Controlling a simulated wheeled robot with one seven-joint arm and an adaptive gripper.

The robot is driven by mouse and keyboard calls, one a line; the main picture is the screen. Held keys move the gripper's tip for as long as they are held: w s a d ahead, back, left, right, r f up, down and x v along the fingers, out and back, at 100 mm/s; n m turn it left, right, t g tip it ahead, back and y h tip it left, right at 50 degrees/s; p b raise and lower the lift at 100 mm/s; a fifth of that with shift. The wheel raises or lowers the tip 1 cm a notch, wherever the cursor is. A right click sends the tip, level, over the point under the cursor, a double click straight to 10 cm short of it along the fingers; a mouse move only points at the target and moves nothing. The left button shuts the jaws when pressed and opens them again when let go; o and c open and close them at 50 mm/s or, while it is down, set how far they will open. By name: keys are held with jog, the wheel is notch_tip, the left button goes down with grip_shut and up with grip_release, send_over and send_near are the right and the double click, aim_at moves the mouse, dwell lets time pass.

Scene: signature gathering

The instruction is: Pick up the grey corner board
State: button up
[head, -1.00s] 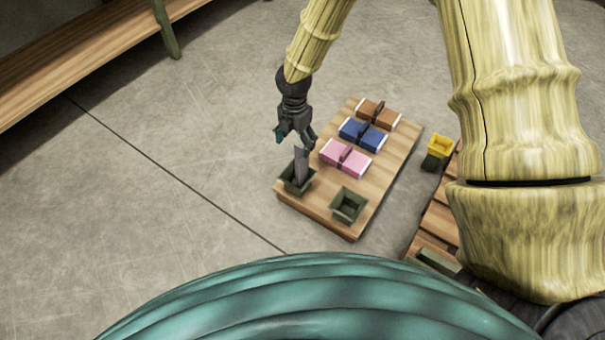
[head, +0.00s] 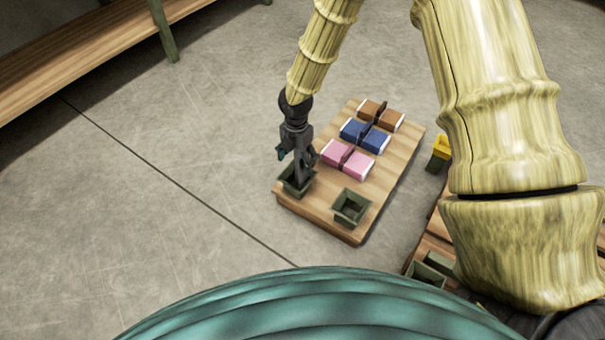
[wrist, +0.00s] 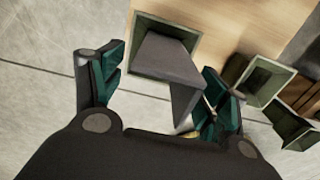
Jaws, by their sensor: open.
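The grey corner board (wrist: 168,72) stands upright in a dark green square holder at the near left corner of a wooden board. It is an angled, L-shaped piece in the wrist view. The holder (head: 291,187) shows in the head view below my gripper, and its rim shows in the wrist view (wrist: 140,40). My gripper (wrist: 158,88) is open, with its teal-padded fingers on either side of the corner board's upper part. In the head view my gripper (head: 297,158) is over the holder and hides most of the corner board.
Pink (head: 348,159), blue (head: 364,136) and brown (head: 381,115) bundles lie on the wooden board (head: 325,222). An empty green holder (head: 350,207) stands at its near right. A yellow-topped bin (head: 440,148) and wooden slats lie to the right.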

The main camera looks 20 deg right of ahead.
jog(key=shift+f, duration=0.9)
jog(key=c, duration=1.2)
